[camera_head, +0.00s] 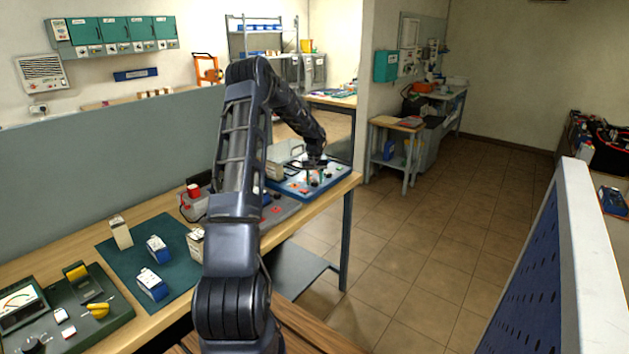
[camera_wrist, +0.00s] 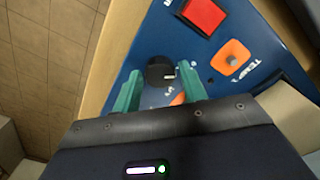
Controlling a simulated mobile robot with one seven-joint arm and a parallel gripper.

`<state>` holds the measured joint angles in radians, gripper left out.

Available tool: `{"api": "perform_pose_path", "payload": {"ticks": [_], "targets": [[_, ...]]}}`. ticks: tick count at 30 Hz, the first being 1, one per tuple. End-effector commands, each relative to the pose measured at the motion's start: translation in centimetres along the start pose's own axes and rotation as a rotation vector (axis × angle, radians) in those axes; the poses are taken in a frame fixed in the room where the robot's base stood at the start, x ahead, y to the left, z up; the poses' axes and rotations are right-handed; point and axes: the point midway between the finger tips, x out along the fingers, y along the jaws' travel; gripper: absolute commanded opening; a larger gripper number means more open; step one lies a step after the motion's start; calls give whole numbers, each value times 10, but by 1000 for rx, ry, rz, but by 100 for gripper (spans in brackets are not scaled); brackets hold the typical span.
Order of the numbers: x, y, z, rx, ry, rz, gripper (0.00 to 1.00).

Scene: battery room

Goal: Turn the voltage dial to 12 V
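In the wrist view a black round dial (camera_wrist: 160,71) with a short white mark sits on a blue panel (camera_wrist: 140,48). I cannot read a voltage scale around it. My gripper (camera_wrist: 160,84) has two teal fingers spread apart, with the dial between or just beyond their tips; contact is not clear. In the head view my arm reaches over the workbench, and my gripper (camera_head: 316,173) is above the blue panel (camera_head: 335,179) at the bench's far end. My arm hides part of the bench there.
A red square button (camera_wrist: 203,14) and an orange plate with a grey knob (camera_wrist: 232,58) are near the dial. The workbench (camera_head: 80,234) also holds a green mat (camera_head: 181,228) with several boxes and a dark green meter panel (camera_head: 113,310). Open tiled floor (camera_head: 400,260) lies right.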

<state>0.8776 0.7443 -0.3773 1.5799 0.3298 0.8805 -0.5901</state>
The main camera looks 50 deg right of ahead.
Motion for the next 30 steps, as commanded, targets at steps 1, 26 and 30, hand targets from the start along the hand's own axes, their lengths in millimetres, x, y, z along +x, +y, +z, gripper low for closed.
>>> {"api": "perform_pose_path", "payload": {"ticks": [1, 26, 30], "targets": [[0, 0, 0, 0, 0, 0, 32], [0, 0, 0, 307, -1, 0, 11], [0, 0, 0, 440, -1, 0, 11]]}}
